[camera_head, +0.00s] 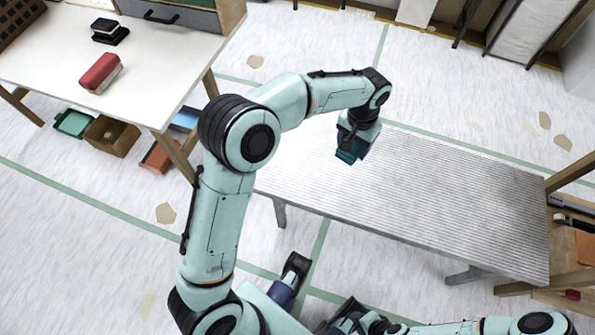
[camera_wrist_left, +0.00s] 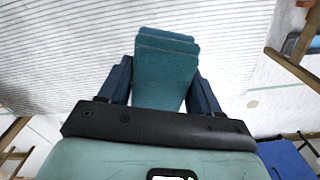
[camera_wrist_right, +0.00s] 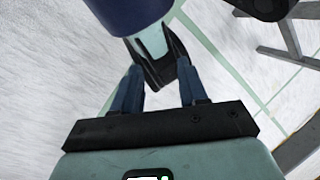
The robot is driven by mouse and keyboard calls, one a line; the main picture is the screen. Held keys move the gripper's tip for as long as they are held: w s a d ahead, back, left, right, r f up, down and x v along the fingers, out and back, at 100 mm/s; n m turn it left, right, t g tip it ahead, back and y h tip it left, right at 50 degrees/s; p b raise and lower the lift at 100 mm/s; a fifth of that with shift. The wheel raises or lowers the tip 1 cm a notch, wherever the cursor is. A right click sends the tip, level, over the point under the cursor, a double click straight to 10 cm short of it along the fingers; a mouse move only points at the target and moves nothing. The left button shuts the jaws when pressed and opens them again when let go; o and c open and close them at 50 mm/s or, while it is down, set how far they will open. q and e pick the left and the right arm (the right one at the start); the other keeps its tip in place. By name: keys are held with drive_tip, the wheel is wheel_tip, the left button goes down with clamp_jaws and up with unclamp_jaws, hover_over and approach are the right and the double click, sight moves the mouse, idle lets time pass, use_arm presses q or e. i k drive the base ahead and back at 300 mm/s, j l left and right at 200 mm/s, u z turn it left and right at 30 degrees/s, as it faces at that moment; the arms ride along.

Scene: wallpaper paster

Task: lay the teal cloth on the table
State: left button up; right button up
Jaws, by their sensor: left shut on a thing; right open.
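My left gripper (camera_head: 348,155) is shut on the folded teal cloth (camera_wrist_left: 167,78). In the left wrist view the cloth is a layered pad between the two blue fingers (camera_wrist_left: 160,88). In the head view only a small dark teal part shows at the jaws, over the far left part of the grey ribbed table (camera_head: 420,195). The gap between cloth and table is hard to judge. My right gripper (camera_head: 350,322) is low at the bottom edge of the head view. In the right wrist view its fingers (camera_wrist_right: 160,88) are apart with nothing held between them.
A white table (camera_head: 150,75) at the left bears a red block (camera_head: 100,73) and a black object (camera_head: 110,32). Boxes and trays (camera_head: 112,135) lie beneath it. A wooden shelf (camera_head: 570,235) stands at the right. Most of the ribbed table's top is bare.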

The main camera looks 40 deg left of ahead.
sight(141, 90)
drive_tip(key=u, duration=0.6)
drive_tip(key=k+j, duration=0.15)
drive_tip(key=j, duration=0.2)
drive_tip(key=k+j, duration=0.2)
drive_tip(key=j, duration=0.15)
drive_tip(key=k+j+u, duration=0.1)
drive_tip(key=j, duration=1.15)
drive_tip(key=k+u, duration=0.05)
